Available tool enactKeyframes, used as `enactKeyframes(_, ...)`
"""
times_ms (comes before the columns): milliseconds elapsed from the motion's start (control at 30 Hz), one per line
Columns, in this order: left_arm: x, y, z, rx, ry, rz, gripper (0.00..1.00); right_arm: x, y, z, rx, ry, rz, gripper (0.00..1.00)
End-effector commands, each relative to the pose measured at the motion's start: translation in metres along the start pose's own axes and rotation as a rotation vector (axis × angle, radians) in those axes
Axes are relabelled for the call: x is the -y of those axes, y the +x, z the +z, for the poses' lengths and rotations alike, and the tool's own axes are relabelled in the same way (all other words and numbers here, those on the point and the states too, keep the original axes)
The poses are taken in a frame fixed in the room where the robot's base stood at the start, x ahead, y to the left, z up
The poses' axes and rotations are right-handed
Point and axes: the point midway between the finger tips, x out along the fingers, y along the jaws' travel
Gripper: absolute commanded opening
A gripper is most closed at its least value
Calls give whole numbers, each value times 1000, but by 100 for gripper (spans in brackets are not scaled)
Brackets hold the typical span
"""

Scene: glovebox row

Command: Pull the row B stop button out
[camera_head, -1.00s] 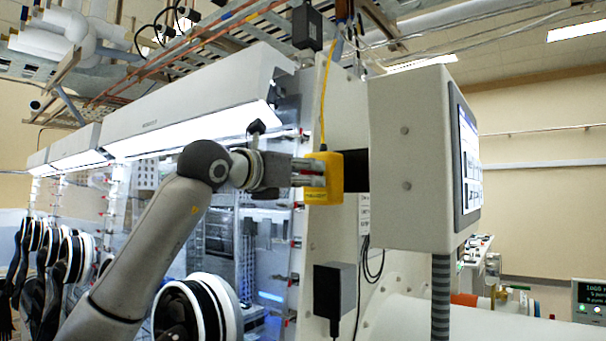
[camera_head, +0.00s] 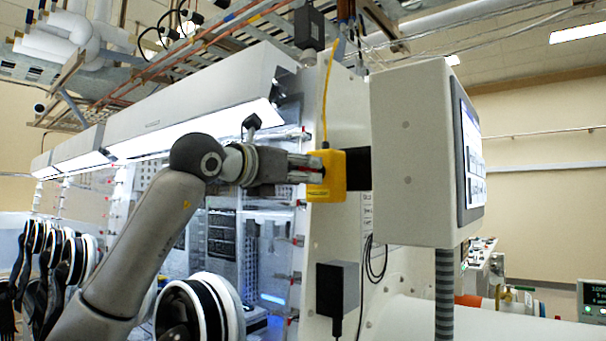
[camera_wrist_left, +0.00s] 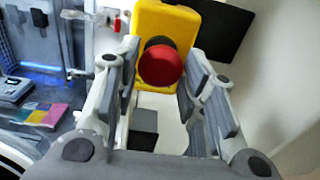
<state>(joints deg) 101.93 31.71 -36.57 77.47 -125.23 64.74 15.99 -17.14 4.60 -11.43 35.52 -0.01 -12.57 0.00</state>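The stop button is a red mushroom cap (camera_wrist_left: 160,65) on a dark collar, on the front of a yellow box (camera_wrist_left: 150,18). In the head view the yellow box (camera_head: 332,176) is fixed at the edge of the white end panel, and the red cap is hidden behind my fingers. My left gripper (camera_head: 308,168) is level with the box, right at its left face. In the left wrist view the left gripper (camera_wrist_left: 162,78) is open, with one finger on each side of the red cap and little gap. I cannot tell whether either finger touches it. My right gripper is not in view.
A grey display box (camera_head: 412,150) on a post stands just right of the yellow box. A dark box (camera_head: 337,288) with a cable hangs below on the panel. Glove ports (camera_head: 200,308) line the glovebox front at the lower left. A yellow cable (camera_head: 325,105) runs upward.

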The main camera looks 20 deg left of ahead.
Motion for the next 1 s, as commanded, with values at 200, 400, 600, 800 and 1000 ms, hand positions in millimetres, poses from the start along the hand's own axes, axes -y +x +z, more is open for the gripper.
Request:
enactKeyframes(200, 0, 0, 0, 2, 0, 1, 58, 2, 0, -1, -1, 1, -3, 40)
enactKeyframes(400, 0, 0, 0, 2, 0, 1, 58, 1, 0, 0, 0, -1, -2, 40)
enactKeyframes(600, -1, -15, 1, 4, 0, 2, 58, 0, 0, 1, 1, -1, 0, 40)
enactKeyframes(800, -2, -55, 1, 5, 3, 4, 58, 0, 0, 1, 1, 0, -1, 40)
enactKeyframes(1000, -2, -96, 1, 5, 1, 3, 58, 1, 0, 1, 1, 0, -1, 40)
